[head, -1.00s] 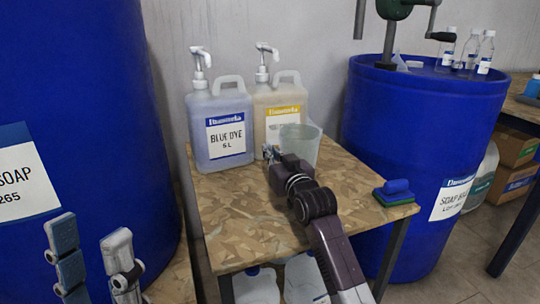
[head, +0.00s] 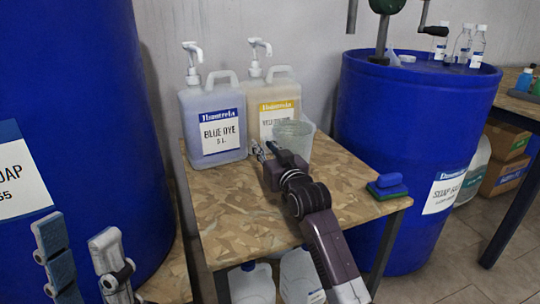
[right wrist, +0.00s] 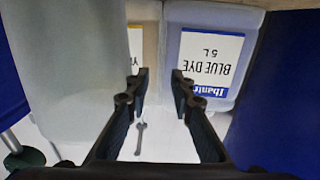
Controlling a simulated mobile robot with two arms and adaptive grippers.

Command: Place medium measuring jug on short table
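The medium measuring jug (head: 296,138) is clear and stands upright on the short table (head: 240,225), in front of the yellow-label canister. My right gripper (head: 264,150) is at the jug's left side, low over the table. In the right wrist view, which is upside down, its fingers (right wrist: 160,82) are apart with nothing between them. The jug (right wrist: 70,65) fills the left of that view, beside the fingers. Whether a finger touches it I cannot tell. My left gripper (head: 76,232) is open and empty at the lower left.
A blue dye canister (head: 214,122) and a yellow-label canister (head: 273,98) with pumps stand at the table's back. Large blue drums flank the table, left (head: 80,110) and right (head: 405,130). The table's front left is clear.

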